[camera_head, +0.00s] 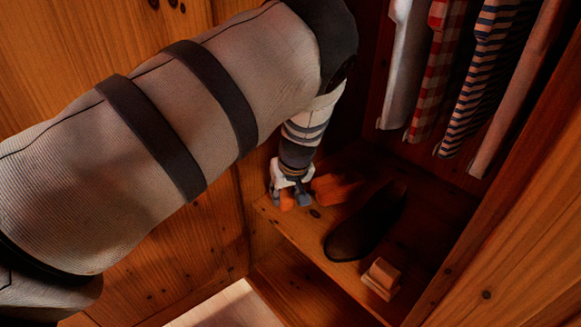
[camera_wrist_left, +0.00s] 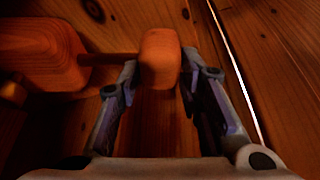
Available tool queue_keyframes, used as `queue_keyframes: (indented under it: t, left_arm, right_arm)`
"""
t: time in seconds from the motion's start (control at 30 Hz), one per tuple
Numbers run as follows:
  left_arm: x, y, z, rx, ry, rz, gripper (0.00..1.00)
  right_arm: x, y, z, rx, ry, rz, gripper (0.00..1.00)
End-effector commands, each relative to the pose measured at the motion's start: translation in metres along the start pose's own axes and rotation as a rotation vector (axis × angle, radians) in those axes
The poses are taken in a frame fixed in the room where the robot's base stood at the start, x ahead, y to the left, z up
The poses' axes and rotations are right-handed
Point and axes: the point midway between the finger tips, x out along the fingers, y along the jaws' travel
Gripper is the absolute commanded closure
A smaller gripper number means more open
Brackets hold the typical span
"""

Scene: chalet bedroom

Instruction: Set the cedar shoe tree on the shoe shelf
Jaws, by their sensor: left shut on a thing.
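The cedar shoe tree (camera_head: 335,188) is orange-brown, with a larger front piece joined by a rod to a smaller heel block. My left gripper (camera_head: 291,193) is shut on the heel block at the left end of the shoe shelf (camera_head: 307,228). In the left wrist view the heel block (camera_wrist_left: 160,58) sits between the fingertips (camera_wrist_left: 158,80), and the front piece (camera_wrist_left: 40,55) extends left. The shoe tree is over or on the shelf board; I cannot tell whether it touches. My right gripper is in neither view.
A dark shoe (camera_head: 365,228) stands on the shelf right of the shoe tree. A small light wooden block-like item (camera_head: 381,277) lies nearer the front. Several shirts (camera_head: 470,75) hang above right. A wooden upright (camera_head: 490,190) bounds the right side. Bare board shows along the shelf's front edge.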

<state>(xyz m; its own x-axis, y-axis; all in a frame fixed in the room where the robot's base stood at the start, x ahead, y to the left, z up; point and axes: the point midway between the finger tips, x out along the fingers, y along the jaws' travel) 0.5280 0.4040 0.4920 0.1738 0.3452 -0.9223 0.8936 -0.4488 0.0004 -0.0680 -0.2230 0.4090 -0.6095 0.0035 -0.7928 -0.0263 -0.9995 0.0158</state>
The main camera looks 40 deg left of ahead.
Motion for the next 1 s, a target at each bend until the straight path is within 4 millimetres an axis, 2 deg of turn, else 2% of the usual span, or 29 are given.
queue_keyframes:
  t: [0.03,0.13,0.47,0.5,0.57,0.87,0.97,1.0]
  left_arm:
    - [0.011,-0.001,0.005,0.000,-0.002,-0.002,1.00]
    - [0.026,0.000,0.011,0.001,-0.001,-0.001,1.00]
    - [0.028,0.000,0.012,0.000,0.000,0.000,1.00]
    - [0.028,0.000,0.013,0.001,-0.002,-0.001,0.58]
    - [0.028,-0.001,0.012,0.001,-0.002,-0.001,0.47]
    - [0.025,0.000,0.011,0.001,-0.001,0.000,0.47]
    - [0.009,0.000,0.010,0.001,0.000,0.002,0.47]
    - [-0.002,0.001,0.009,0.002,0.001,0.004,0.47]
  right_arm:
    - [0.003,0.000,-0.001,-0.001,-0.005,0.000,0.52]
    - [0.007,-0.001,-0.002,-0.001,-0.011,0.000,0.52]
    - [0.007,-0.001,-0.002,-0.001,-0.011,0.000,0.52]
    - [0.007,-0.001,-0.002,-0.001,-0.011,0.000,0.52]
    - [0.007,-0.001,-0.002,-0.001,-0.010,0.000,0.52]
    - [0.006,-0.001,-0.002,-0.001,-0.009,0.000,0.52]
    - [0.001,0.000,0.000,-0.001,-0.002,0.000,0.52]
    - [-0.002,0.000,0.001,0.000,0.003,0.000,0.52]
